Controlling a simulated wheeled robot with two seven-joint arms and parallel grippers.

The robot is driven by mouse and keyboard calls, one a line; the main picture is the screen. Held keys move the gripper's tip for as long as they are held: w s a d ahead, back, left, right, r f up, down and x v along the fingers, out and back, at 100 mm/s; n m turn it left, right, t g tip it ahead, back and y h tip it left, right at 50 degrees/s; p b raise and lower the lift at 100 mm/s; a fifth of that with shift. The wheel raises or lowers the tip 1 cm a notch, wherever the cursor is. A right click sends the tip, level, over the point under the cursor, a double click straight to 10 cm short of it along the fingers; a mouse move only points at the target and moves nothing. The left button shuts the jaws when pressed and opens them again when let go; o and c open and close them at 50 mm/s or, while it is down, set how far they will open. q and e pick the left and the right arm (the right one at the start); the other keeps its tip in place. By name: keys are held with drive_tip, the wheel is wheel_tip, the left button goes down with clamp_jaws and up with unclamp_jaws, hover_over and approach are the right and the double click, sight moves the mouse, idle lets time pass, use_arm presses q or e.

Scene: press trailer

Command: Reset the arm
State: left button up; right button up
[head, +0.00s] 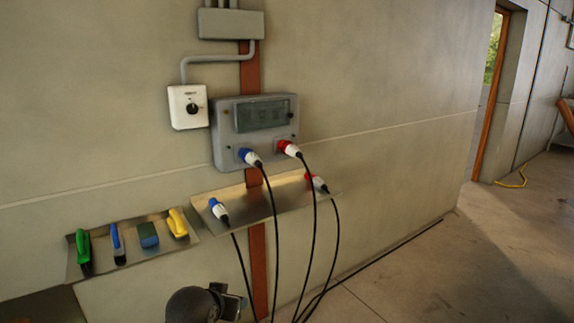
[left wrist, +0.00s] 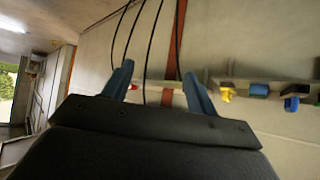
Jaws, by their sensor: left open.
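My left arm (head: 205,303) shows at the bottom centre of the head view, a dark rounded link in front of the wall. My left gripper (left wrist: 158,85) shows in the left wrist view with two blue-grey fingers apart and nothing between them touching either finger. It stands clear of the wall and the shelf. That view is turned upside down. My right gripper is in neither view.
A grey socket box (head: 262,122) holds a blue plug (head: 249,156) and a red plug (head: 288,148). Another blue plug (head: 218,209) and red plug (head: 316,183) lie on a metal shelf (head: 268,200). Black cables hang down. A tool tray (head: 135,250) is left.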

use_arm(q)
drive_tip(key=s+f+g, duration=0.3)
drive_tip(key=s+f, duration=1)
drive_tip(key=s, duration=0.3)
drive_tip(key=s+f+g, duration=0.4)
drive_tip(key=s+f, duration=1)
drive_tip(key=s, duration=0.3)
drive_tip(key=shift+d+g, duration=0.15)
drive_tip(key=shift+g, duration=0.15)
